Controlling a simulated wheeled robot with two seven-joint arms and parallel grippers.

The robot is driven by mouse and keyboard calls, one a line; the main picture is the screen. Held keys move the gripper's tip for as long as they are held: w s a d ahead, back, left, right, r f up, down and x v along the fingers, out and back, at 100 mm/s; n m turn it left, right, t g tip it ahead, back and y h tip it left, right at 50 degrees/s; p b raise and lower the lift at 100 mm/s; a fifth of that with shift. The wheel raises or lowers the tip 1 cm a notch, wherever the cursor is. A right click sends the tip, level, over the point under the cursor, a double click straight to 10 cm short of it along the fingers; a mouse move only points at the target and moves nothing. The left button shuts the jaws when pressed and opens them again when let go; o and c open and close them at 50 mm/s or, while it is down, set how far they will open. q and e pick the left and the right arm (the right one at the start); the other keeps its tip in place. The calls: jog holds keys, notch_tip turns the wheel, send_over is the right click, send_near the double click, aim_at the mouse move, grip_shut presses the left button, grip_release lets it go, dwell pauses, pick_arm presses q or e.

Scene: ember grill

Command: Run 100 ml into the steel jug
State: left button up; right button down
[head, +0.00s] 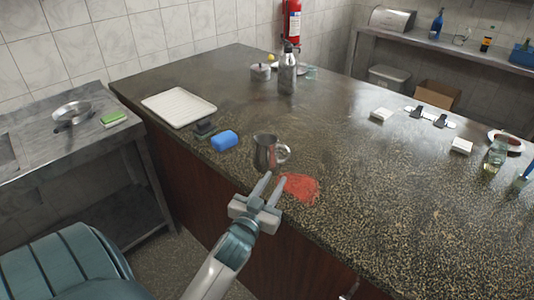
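The steel jug (265,154) stands upright on the dark speckled counter (340,170), near its front edge, with its handle to the right. My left gripper (272,180) is just in front of the jug, low over the counter's edge. Its two fingers are apart and point toward the jug, and I see nothing between them. Whether a finger touches the jug I cannot tell. The inside of the jug is too small to read. A steel bottle-like vessel with a dark top (288,72) stands farther back. My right gripper is not clearly in view.
A red patch (300,188) lies right of my gripper. White boxes (381,114) and a glass bottle (497,153) are right. The middle of the counter is clear.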

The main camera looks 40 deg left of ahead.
aim_at(272, 154)
pick_arm(q)
jog(key=p+x, duration=0.2)
jog(key=x, duration=0.5)
jog(key=shift+w+a+r, duration=0.1)
jog(key=shift+w+r, duration=0.05)
jog(key=shift+w+a, duration=0.15)
jog(key=shift+w, duration=0.35)
jog(key=shift+w+a+r+p, duration=0.1)
jog(key=shift+w+a+p, duration=0.1)
jog(key=shift+w+p, duration=0.5)
jog(key=p+x, duration=0.1)
jog(key=x, duration=0.2)
jog(key=shift+w+a, duration=0.1)
jog(key=shift+w, duration=0.3)
grip_shut()
